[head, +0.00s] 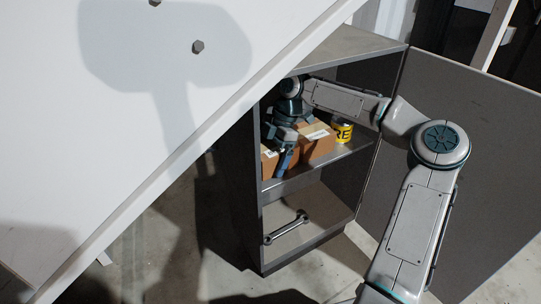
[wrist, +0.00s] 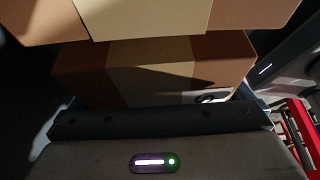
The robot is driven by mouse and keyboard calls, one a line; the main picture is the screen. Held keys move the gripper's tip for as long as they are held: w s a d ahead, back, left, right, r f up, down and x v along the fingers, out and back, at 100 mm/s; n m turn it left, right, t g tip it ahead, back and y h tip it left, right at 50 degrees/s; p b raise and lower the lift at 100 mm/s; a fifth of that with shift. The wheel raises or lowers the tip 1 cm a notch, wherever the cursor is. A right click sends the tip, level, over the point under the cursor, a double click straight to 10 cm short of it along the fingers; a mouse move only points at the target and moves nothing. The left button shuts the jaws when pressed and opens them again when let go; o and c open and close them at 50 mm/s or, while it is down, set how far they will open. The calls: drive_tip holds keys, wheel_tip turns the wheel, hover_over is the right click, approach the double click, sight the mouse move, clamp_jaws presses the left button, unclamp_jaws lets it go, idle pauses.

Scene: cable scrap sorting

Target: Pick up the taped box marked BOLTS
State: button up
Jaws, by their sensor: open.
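Two brown taped cardboard boxes sit on the upper shelf of the open cabinet, a left box (head: 269,163) and a right box (head: 318,142). No BOLTS marking is legible on either, so I cannot tell which one bears it. My gripper (head: 285,158) is inside the cabinet, open, in front of the boxes and partly covering the left one. In the wrist view one box (wrist: 150,18) fills the top edge, and another taped box (wrist: 150,68) lies just beyond the dark edge of my gripper. The fingertips do not show clearly there.
A yellow-labelled roll or can (head: 343,131) stands right of the boxes. A wrench (head: 286,228) lies on the cabinet's (head: 255,190) lower shelf. The cabinet door (head: 465,150) stands open at right. A large white panel (head: 130,110) covers the left. Red objects (wrist: 303,132) show in the wrist view.

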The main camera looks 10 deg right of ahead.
drive_tip(key=shift+f, duration=0.25)
drive_tip(key=shift+c, duration=0.3)
drive_tip(key=shift+r, duration=0.1)
drive_tip(key=c, duration=1.3)
drive_tip(key=shift+c, duration=0.2)
